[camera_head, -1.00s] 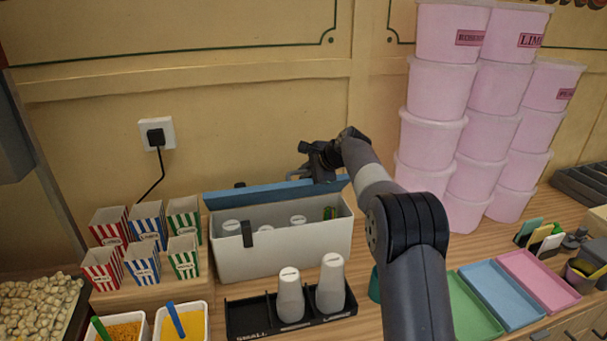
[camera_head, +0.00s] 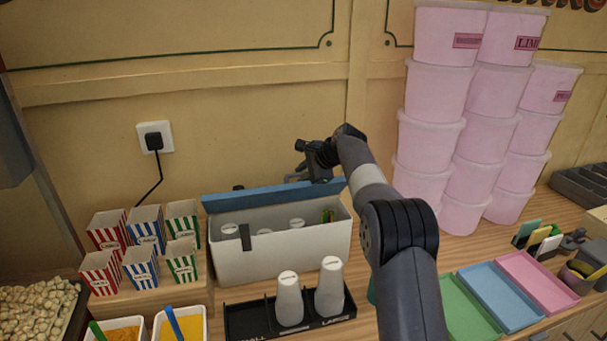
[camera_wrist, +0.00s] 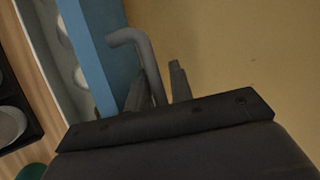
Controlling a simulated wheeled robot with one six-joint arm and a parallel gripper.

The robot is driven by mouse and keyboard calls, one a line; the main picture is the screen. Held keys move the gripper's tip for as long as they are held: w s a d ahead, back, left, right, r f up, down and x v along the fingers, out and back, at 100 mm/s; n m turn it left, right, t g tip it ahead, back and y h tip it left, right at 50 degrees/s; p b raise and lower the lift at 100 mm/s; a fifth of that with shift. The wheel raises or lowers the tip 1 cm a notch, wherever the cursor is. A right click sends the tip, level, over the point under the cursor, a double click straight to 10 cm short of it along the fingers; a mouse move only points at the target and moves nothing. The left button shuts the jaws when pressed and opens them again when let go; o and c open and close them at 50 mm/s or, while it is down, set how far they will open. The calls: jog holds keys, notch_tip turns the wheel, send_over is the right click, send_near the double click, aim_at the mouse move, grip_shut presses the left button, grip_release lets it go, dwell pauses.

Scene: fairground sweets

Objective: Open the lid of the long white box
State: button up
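The long white box (camera_head: 285,257) stands on the counter by the wall. Its blue lid (camera_head: 262,198) is raised along the back edge and the inside shows. In the wrist view, the lid (camera_wrist: 88,52) runs beside a bent grey handle (camera_wrist: 143,50). My gripper (camera_head: 308,162) is at the right end of the lid, above the box. In the wrist view, my gripper's two fingers (camera_wrist: 158,78) stand apart on either side of the handle. A narrow gap shows between the handle and the right finger. The far side of the fingers is hidden.
White-topped containers (camera_head: 296,223) sit inside the box. A black cup rack (camera_head: 249,320) with two white bottles (camera_head: 329,287) stands in front. Striped cartons (camera_head: 142,266) are at left. Stacked pink tubs (camera_head: 430,150) stand at right, close to my arm.

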jog(key=b+v, duration=0.2)
jog(key=v, duration=0.9)
jog(key=shift+b, duration=0.35)
jog(key=shift+a+f, duration=0.1)
jog(key=p+x, duration=0.3)
jog(key=x, duration=0.7)
jog(key=shift+w+a+f, duration=0.15)
jog(key=shift+w+f, duration=0.1)
jog(key=shift+s, duration=0.1)
